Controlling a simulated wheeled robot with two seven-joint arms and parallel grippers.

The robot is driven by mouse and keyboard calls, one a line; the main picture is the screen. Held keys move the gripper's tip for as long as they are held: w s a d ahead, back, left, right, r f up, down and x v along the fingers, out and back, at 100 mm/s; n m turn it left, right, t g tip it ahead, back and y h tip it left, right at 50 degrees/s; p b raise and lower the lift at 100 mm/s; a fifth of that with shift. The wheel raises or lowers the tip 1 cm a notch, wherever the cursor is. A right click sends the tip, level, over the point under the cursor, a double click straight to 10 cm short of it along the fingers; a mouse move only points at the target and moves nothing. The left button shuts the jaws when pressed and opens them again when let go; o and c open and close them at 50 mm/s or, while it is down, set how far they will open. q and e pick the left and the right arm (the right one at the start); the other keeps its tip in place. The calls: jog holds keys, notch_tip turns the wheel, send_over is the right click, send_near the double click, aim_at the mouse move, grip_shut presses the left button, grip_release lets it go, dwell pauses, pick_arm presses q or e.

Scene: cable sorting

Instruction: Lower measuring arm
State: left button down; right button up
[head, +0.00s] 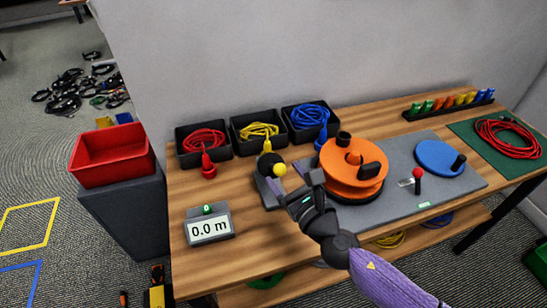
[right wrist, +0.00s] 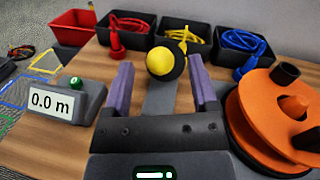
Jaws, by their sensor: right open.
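The measuring arm's yellow ball knob (head: 279,170) sits against a black round part at the left end of the grey machine base. In the right wrist view, the yellow knob (right wrist: 160,61) and the black part (right wrist: 174,66) appear between and beyond my fingertips. A grey strip runs below them toward my palm. My right gripper (head: 296,186) is open and empty, with its purple fingers spread near the knob; I see no contact. My left gripper is not in view. The measuring display (head: 209,226) reads 0.0 m and has a green button on top.
An orange reel (head: 350,170) stands close right of the gripper. A red-knobbed lever (head: 417,176) and blue disc (head: 438,156) lie farther right. Black bins (head: 206,158) of red, yellow and blue cables line the wall. A red crate (head: 112,155) stands left. Table space near the display is clear.

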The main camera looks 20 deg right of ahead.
aim_at(276, 165)
jog(key=x, duration=0.4)
jog(key=shift+w+a, duration=0.1)
jog(key=shift+w, duration=0.25)
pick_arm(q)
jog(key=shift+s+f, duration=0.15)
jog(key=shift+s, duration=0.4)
pick_arm(e)
jog(key=shift+c, duration=1.3)
grip_shut()
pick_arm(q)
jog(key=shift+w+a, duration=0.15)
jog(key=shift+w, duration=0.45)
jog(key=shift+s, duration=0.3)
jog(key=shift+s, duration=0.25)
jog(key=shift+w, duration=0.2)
